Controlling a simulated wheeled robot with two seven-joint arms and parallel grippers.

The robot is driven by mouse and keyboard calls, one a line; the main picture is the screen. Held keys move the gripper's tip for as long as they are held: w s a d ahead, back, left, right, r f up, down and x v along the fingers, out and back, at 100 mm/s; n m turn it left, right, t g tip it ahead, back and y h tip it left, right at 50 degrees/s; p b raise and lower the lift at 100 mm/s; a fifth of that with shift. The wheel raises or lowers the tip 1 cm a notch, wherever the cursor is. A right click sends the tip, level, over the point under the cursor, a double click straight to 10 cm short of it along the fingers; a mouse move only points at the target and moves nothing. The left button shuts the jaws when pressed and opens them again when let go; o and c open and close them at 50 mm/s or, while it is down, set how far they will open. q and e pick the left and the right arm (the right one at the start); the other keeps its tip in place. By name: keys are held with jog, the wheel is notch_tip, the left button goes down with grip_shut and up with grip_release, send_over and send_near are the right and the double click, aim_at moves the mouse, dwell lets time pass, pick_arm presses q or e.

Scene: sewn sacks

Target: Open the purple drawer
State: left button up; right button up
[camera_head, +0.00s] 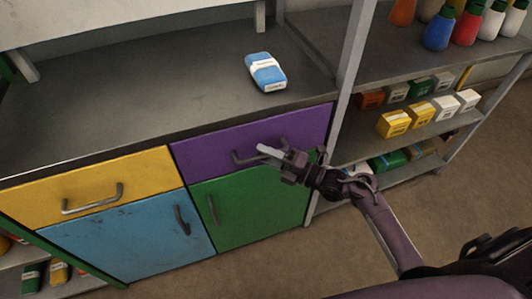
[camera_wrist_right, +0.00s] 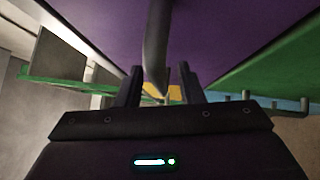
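The purple drawer (camera_head: 230,133) is at the upper right of the cabinet front, and its face looks flush with the front. Its grey bar handle (camera_head: 243,159) is partly hidden by my right gripper (camera_head: 272,153), which reaches in from the right. In the right wrist view, the handle (camera_wrist_right: 157,48) comes down between the two dark fingers of my right gripper (camera_wrist_right: 160,75). The fingers stand apart, with a visible gap on the right side of the handle. My left gripper is not in view.
A yellow drawer (camera_head: 90,188) lies left, with blue (camera_head: 125,232) and green (camera_head: 245,212) doors below. A blue-and-white packet (camera_head: 265,72) lies on the grey top (camera_head: 160,85). Shelves with bottles and boxes stand right, behind a grey post (camera_head: 350,60). Floor in front is clear.

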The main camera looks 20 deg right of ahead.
jog(key=shift+w+a, duration=0.1)
grip_shut()
dwell(0.4)
